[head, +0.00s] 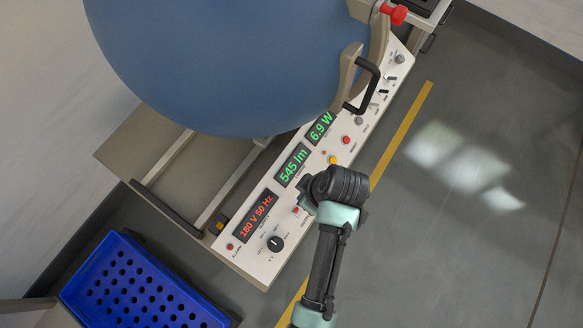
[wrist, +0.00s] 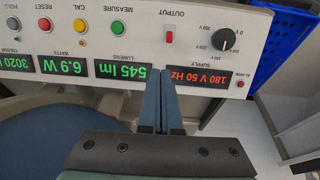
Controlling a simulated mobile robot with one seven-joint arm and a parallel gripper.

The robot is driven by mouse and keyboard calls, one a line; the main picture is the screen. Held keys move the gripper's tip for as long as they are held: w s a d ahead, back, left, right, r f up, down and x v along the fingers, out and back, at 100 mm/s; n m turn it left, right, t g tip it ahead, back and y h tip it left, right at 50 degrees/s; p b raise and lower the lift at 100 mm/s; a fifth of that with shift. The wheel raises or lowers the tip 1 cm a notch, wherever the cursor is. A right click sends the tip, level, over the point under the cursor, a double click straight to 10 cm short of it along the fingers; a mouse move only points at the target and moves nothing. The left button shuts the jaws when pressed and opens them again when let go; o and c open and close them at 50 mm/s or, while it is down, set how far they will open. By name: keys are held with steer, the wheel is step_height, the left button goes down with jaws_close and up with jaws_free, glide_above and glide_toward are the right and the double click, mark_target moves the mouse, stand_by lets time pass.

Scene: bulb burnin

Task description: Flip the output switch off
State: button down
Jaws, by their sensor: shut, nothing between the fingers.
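The output switch is a small red rocker (wrist: 169,37) in a pale surround, under the OUTPUT label on the white control panel (wrist: 285,14). The wrist view shows the panel upside down. My gripper (wrist: 161,72) is shut and empty, its blue-grey fingertips over the edge between the lumens and supply displays, apart from the switch in the picture. In the head view the red switch (head: 296,210) shows just left of my gripper (head: 306,196), which covers part of the panel. I cannot tell the switch's exact tilt. The supply display (wrist: 204,79) reads 180 V 50 Hz.
A black supply knob (wrist: 224,39) sits beside the switch; green (wrist: 118,27), yellow (wrist: 79,26) and red (wrist: 45,25) buttons lie on the other side. A large blue sphere (head: 220,60) stands behind the panel. A blue crate (head: 130,285) is on the floor at lower left.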

mark_target(297, 210)
steer(key=shift+s+a+f+g, duration=0.25)
steer(key=shift+s+f+g, duration=0.05)
steer(key=shift+s+f, duration=0.25)
steer(key=x, duration=1)
steer(key=shift+b, duration=0.4)
steer(key=shift+s+d+r+t+y+b, duration=0.1)
steer(key=shift+s+d+t+y+b, duration=0.2)
steer(key=shift+t+y+b, duration=0.5)
steer(key=shift+d+y, duration=0.2)
steer(key=shift+y, duration=0.2)
steer(key=t+y+b, duration=0.1)
steer(key=b, duration=0.1)
steer(key=s+d+f+y+b, duration=0.1)
steer(key=b, duration=0.2)
steer(key=shift+d+t, duration=0.1)
steer(key=shift+t, duration=0.3)
steer(key=y+b, duration=0.1)
steer(key=t+y+b, duration=0.1)
steer(key=b, duration=0.1)
steer(key=shift+s+d, duration=0.25)
steer(key=shift+d, duration=0.15)
steer(key=shift+r, duration=0.3)
